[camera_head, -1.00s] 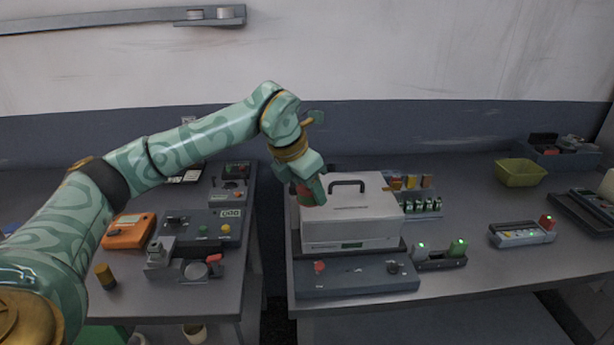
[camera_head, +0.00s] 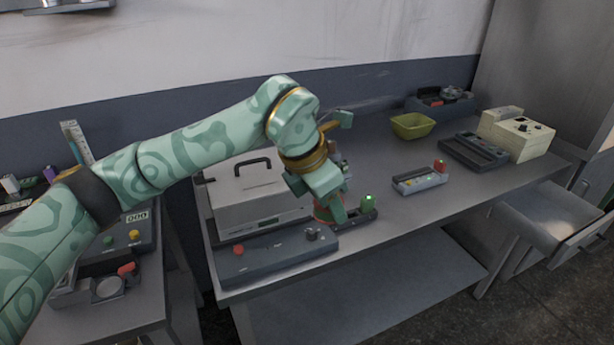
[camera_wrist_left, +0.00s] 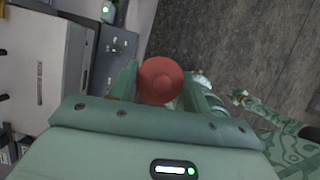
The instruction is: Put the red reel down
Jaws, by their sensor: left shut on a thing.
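The red reel (camera_wrist_left: 160,80) is held between the two fingers of my left gripper (camera_wrist_left: 163,85), seen from above in the left wrist view as a round red top. In the head view my left gripper (camera_head: 331,208) hangs over the front part of the right bench, just right of the white lidded box. Only a small part of the red reel (camera_head: 322,213) shows there, mostly hidden by the fingers. In the wrist view the floor shows beyond the reel.
The white box (camera_head: 247,197) and a dark control panel (camera_head: 277,250) stand left of the gripper. A green-lit device (camera_head: 368,203) is close on its right. A grey tray (camera_head: 420,180), a yellow-green bowl (camera_head: 412,126) and a cream machine (camera_head: 519,138) stand farther right. Bare bench (camera_head: 400,222) lies in front.

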